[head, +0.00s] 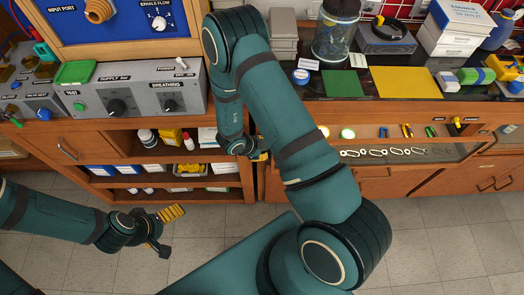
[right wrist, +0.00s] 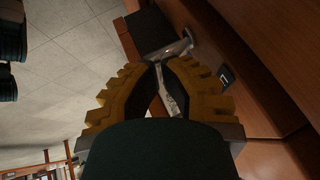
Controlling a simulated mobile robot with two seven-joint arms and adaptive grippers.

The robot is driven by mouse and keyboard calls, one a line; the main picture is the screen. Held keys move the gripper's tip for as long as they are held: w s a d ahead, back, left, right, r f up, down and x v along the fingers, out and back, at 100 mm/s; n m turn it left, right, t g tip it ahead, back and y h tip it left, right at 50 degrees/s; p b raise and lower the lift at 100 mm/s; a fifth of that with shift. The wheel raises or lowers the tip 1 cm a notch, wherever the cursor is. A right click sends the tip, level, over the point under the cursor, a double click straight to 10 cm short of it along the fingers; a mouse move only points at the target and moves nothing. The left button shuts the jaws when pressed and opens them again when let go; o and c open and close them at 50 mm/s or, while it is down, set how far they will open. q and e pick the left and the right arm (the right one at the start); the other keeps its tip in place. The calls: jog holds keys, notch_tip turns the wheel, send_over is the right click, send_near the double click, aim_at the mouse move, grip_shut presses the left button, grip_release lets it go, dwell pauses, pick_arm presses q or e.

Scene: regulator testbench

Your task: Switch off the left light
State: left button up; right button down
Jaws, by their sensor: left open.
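Two small round lights sit side by side under the bench edge in the head view. My left gripper (head: 170,230) is open and empty above the floor at lower left, well away from the lights. My right arm crosses the middle of the head view and mostly hides its gripper, left of and below the lights. In the right wrist view the right gripper's yellow-padded fingers (right wrist: 160,68) are close together around a silver handle (right wrist: 171,52); whether they grip it is unclear.
A grey control box (head: 150,90) stands on the bench at left, above shelves (head: 165,183) of bottles and boxes. A glass jar (head: 335,38), a green mat (head: 342,84) and a yellow mat (head: 405,82) are on the bench. Tiled floor (head: 430,245) is free at lower right.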

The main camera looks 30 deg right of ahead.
pick_arm(q)
jog(key=f+b, duration=0.2)
jog(key=s+f+b, duration=0.1)
jog(key=f+b, duration=0.1)
jog(key=shift+s+a+f, duration=0.15)
jog(key=shift+s+f, duration=0.05)
jog(key=shift+f, duration=0.05)
pick_arm(e)
jog(key=shift+s+a+f+t+h, duration=0.1)
jog(key=shift+s+f+t+h, duration=0.15)
jog(key=shift+f, duration=0.3)
jog(key=shift+s+a+f+t+h, duration=0.15)
jog(key=shift+f+t, duration=0.2)
jog(key=shift+f, duration=0.2)
pick_arm(q)
jog(key=shift+f, duration=0.1)
pick_arm(e)
jog(key=shift+f, duration=0.1)
jog(key=shift+d+f, duration=0.1)
jog(key=shift+f, duration=0.05)
pick_arm(q)
jog(key=shift+r+p, duration=0.4)
jog(key=shift+r, duration=0.25)
pick_arm(e)
jog(key=shift+r, duration=0.85)
